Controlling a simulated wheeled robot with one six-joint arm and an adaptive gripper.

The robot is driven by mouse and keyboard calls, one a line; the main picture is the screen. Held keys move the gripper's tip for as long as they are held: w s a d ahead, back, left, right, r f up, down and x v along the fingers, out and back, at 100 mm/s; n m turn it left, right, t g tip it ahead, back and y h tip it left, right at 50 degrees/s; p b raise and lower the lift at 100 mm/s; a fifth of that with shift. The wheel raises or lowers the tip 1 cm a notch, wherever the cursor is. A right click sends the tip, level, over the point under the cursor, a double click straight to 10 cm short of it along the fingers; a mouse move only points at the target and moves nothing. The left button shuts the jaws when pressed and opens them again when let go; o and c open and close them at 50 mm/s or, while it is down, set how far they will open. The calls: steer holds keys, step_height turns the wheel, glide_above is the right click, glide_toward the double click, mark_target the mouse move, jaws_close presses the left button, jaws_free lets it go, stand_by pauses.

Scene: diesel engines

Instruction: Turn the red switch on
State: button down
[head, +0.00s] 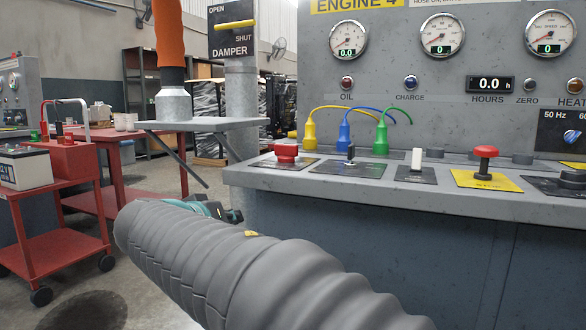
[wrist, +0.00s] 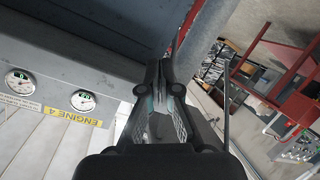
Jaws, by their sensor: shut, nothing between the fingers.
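A red switch (head: 286,152) with a wide knob sits on a dark plate at the left end of the grey console ledge. A red mushroom button (head: 486,154) on a yellow plate stands further right. My gripper shows as a small teal and dark part (head: 215,211) beyond my grey arm, lower and left of the red switch, apart from it. In the wrist view my gripper (wrist: 160,68) has its fingers together and empty. I cannot make out the red switch in the wrist view.
A black toggle (head: 350,153) and a white switch (head: 417,160) stand right of the red switch. Yellow, blue and green plugs (head: 345,134) with cables stand behind. A damper post (head: 240,110) and small shelf (head: 200,125) are left. A red cart (head: 60,190) is further left.

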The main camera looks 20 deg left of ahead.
step_height(320, 180, up, 11)
steer(key=w+d+m+t, duration=0.1)
steer(key=m+t, duration=0.2)
steer(key=m, duration=0.3)
steer(key=m+p, duration=0.1)
steer(key=p, duration=0.2)
glide_toward(279, 150)
steer(key=shift+h, duration=0.4)
steer(key=w, duration=0.7)
steer(key=shift+w+a, duration=0.1)
steer(key=shift+a, duration=0.05)
steer(key=shift+w+f+m+h, duration=0.15)
steer(key=shift+m+h, duration=0.15)
steer(key=shift+h, duration=0.2)
